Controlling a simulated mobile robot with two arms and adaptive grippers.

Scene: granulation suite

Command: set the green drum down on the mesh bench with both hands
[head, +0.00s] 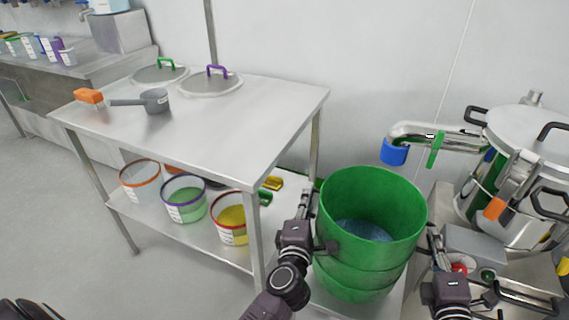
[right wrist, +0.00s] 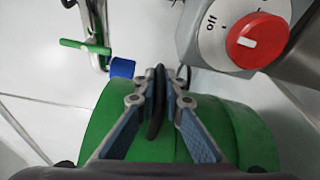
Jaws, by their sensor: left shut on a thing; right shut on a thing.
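The green drum (head: 372,185) is upright and open-topped, with bluish contents inside, at the right of centre in the head view. My left gripper (head: 304,210) is shut at the drum's left side. My right gripper (head: 434,240) is at its right side. In the right wrist view, the right fingers (right wrist: 160,100) are shut on a dark handle in front of the drum's green wall (right wrist: 105,120). The drum's underside is hidden, so I cannot tell whether it touches anything. I cannot make out a mesh surface with certainty.
A steel table (head: 215,110) with lids and a scoop stands to the left; tubs, including a yellow one (head: 232,220), sit on its lower shelf. A steel vessel (head: 520,150) and a pipe with a blue end (head: 394,152) are close on the right. A red knob (right wrist: 257,42) is near the right gripper.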

